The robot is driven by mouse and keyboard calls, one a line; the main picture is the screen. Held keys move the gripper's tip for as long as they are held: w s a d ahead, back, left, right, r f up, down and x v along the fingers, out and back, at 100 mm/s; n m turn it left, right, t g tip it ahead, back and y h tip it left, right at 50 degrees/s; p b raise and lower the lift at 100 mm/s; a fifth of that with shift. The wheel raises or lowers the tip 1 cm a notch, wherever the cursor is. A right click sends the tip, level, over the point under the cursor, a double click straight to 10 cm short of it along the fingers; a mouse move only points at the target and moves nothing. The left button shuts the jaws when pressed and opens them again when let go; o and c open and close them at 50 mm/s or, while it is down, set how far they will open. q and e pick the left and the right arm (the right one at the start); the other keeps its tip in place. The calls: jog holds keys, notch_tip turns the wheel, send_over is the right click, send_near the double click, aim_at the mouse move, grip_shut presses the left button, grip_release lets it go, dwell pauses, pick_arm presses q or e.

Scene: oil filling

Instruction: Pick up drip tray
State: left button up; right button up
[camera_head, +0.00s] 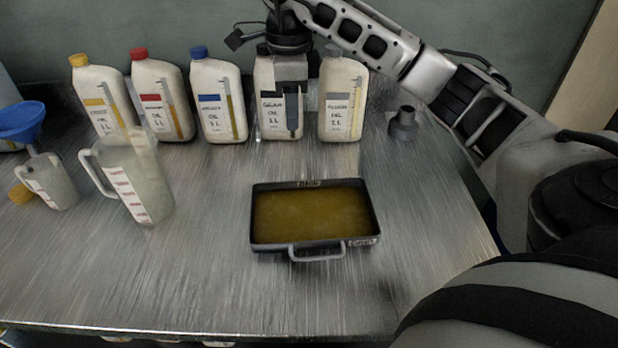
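The drip tray (316,184) is a shallow dark rectangular pan with a grey handle (317,252) on its near side. It lies flat on the metal table, right of centre, and holds brown-amber liquid. My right gripper (291,100) hangs down at the back of the table, in front of a white oil bottle (267,130), well behind the tray and apart from it. Its fingers blend with the bottle, so I cannot tell whether they are open or touch it. My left gripper is not in view.
Several white oil bottles (219,120) stand along the back. A clear measuring jug (140,180) stands left of the tray. A smaller jug (52,182) with a blue funnel (22,122) is farther left. A dark grey cone-shaped piece (403,124) stands back right. The metal table (120,280) is clear around the tray.

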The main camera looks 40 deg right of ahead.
send_near(301, 178)
jog(key=s+a, duration=0.1)
jog(key=s+a+f, duration=0.1)
jog(key=a, duration=0.1)
jog(key=shift+s+a+f, duration=0.1)
jog(key=shift+s+a, duration=0.1)
jog(key=shift+a, duration=0.05)
jog(key=f, duration=0.2)
jog(key=d+f, duration=0.1)
jog(key=f, duration=0.1)
jog(key=shift+s, duration=0.35)
jog(key=shift+f, duration=0.65)
grip_shut()
